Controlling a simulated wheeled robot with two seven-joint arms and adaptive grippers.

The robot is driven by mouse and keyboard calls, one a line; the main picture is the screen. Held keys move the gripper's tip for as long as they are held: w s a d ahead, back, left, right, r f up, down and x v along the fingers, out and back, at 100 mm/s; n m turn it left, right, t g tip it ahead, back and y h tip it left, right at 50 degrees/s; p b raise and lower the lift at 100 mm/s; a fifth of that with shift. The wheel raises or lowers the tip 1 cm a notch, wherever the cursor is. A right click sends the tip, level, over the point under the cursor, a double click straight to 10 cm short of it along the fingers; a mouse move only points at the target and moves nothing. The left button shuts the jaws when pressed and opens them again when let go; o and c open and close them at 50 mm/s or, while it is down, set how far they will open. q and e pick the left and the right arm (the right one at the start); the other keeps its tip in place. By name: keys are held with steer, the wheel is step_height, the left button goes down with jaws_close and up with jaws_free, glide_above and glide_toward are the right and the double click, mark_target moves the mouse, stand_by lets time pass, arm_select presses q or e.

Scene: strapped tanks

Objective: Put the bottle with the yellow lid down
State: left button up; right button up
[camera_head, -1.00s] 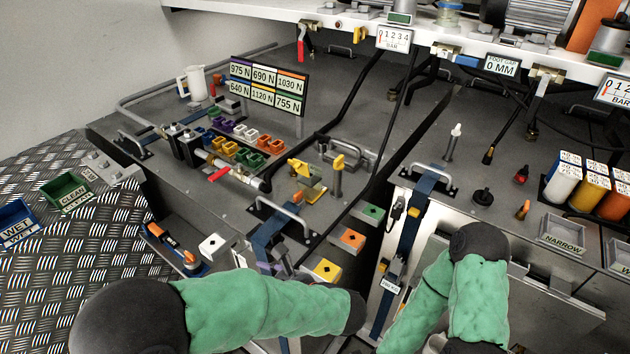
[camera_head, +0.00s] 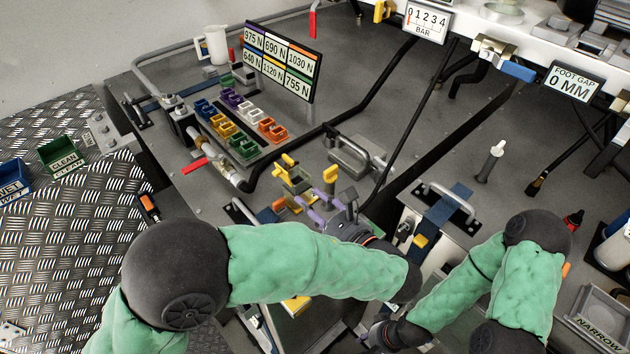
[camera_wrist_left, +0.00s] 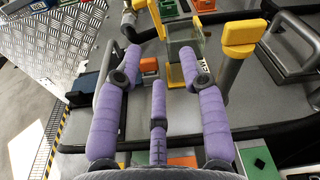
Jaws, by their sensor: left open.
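I cannot surely pick out a bottle with a yellow lid. My left gripper (camera_head: 318,207) has purple fingers; they are spread open and empty, over the deck beside a metal post with a yellow cap (camera_head: 331,174). In the left wrist view the fingers (camera_wrist_left: 160,72) point toward a clear, yellowish upright block (camera_wrist_left: 190,66), close to the right fingertip; whether they touch is unclear. The yellow-capped post (camera_wrist_left: 239,40) stands right of it. A small orange block (camera_wrist_left: 149,67) lies beyond the middle finger.
A force sign (camera_head: 280,60) stands behind rows of coloured clips (camera_head: 237,130). A metal handle (camera_head: 350,156) and black hoses are close behind the left fingers. A blue strap (camera_head: 440,218) lies to the right. Green (camera_head: 62,156) and blue bins sit at far left.

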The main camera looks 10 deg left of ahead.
mark_target(285, 181)
arm_select(q)
steer(key=shift+x, duration=5.35)
steer(key=shift+s, duration=0.1)
jaws_close()
